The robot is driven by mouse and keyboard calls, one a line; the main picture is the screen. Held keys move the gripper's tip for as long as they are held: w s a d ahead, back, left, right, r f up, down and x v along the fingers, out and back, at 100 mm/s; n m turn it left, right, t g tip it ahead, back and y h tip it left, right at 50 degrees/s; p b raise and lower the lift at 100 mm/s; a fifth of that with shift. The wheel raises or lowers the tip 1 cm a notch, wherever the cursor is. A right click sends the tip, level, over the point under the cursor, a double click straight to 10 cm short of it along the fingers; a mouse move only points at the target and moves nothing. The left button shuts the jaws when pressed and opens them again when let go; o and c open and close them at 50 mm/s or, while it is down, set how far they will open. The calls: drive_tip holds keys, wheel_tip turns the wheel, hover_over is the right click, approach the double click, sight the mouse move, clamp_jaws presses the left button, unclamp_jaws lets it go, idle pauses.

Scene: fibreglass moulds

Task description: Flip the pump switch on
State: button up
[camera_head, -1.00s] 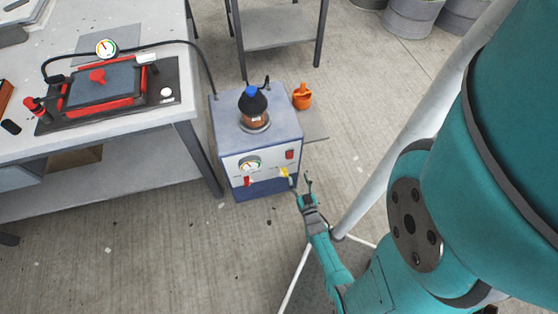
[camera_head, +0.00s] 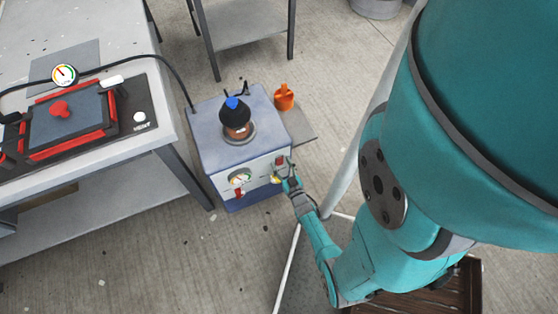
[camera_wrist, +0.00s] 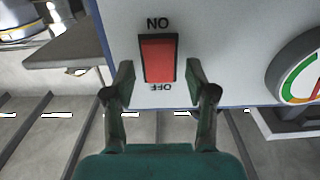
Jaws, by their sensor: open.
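The pump (camera_head: 215,152) is a blue-grey box with a white front panel, standing on the floor beside the bench. Its red rocker switch (camera_wrist: 158,59) shows large in the wrist view, with ON printed above it and OFF below, both upside down. In the head view the switch (camera_head: 279,161) is small at the panel's right side. My gripper (camera_wrist: 158,85) is open, with one finger on each side of the switch's lower part in the wrist view. I cannot tell whether the fingers touch the panel. Which way the rocker is tipped is not clear.
A round gauge (camera_wrist: 302,72) sits to the right of the switch in the wrist view. A red valve handle (camera_head: 239,194) and a yellow one (camera_head: 276,180) are on the panel. A bench (camera_head: 165,132) with a mould stands left. An orange container (camera_head: 284,97) is behind the pump.

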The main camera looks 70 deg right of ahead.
clamp_jaws()
drive_tip(key=shift+d+f, duration=0.1)
drive_tip(key=shift+f+t+h, duration=0.2)
drive_tip(key=shift+t+h, duration=0.4)
drive_tip(key=shift+t, duration=0.1)
drive_tip(key=shift+f, duration=0.1)
drive_tip(key=shift+t+h, duration=0.4)
unclamp_jaws()
